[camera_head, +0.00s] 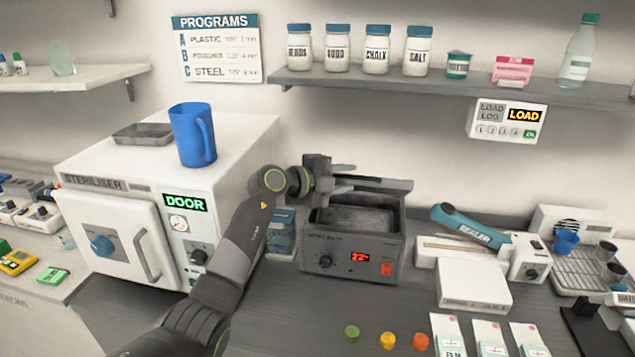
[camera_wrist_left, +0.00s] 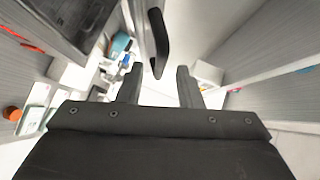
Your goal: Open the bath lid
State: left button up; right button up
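The grey bath (camera_head: 346,262) stands on the bench with a red-lit display on its front. Its basin shows from above, uncovered. The dark lid (camera_head: 385,184) shows as a narrow raised slab at the back of the basin, partly hidden by my gripper. My left gripper (camera_head: 330,178) is above the bath's back left part, near the lid. In the left wrist view the fingers (camera_wrist_left: 159,87) are spread apart and empty. A dark curved handle (camera_wrist_left: 157,43) lies just beyond the gap, with no clear contact. My right gripper is not in view.
The white steriliser (camera_head: 130,185) with a blue jug (camera_head: 192,135) on top stands left of the bath. A blue-handled sealer (camera_head: 472,226) and white boxes (camera_head: 473,283) are to the right. A shelf with jars (camera_head: 376,50) hangs above. Small coloured caps (camera_head: 388,340) lie in front.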

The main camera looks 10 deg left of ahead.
pick_arm(q)
jog(key=b+v, duration=0.3)
jog(key=v, duration=0.7)
jog(key=shift+a, duration=0.15)
jog(key=shift+f, duration=0.1)
